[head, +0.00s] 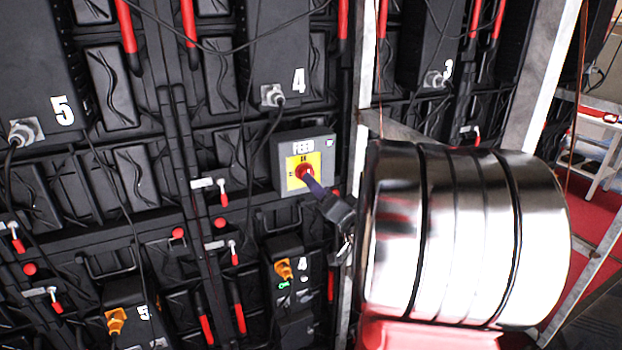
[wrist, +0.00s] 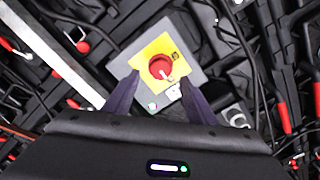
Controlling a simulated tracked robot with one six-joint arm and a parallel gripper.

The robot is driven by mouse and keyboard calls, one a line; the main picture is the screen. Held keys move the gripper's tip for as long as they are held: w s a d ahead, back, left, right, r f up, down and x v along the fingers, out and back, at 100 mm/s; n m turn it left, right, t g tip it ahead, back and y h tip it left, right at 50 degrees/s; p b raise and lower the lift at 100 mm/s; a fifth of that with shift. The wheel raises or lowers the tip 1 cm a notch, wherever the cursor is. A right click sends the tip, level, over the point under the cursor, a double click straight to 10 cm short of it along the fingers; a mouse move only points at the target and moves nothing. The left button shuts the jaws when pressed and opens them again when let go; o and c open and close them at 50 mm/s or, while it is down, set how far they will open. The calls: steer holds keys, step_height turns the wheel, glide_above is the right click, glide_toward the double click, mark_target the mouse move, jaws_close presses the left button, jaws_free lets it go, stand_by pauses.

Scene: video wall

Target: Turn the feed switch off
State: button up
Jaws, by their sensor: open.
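The feed switch is a red rotary knob (wrist: 160,67) on a yellow plate (wrist: 178,50), set on a grey box (head: 290,150) marked FEED on the wall. In the head view the knob (head: 304,172) is partly covered by my gripper's purple fingers. My gripper (wrist: 154,90) is open, its two fingertips on either side of the knob's near side in the wrist view. I cannot tell whether the fingers touch the knob. The white mark on the knob points toward the lower right in the wrist view.
Black panels with cables, red levers and plugs (head: 272,95) surround the box. A metal frame post (head: 364,80) stands just right of it, close to my arm. A pale bar (wrist: 55,55) crosses the wrist view's left side. Red floor (head: 590,190) shows at far right.

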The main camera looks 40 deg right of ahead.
steer(key=x, duration=0.6)
steer(key=shift+c, duration=0.4)
steer(key=c, duration=0.9)
steer(key=shift+d, duration=0.15)
steer(key=shift+c, duration=0.3)
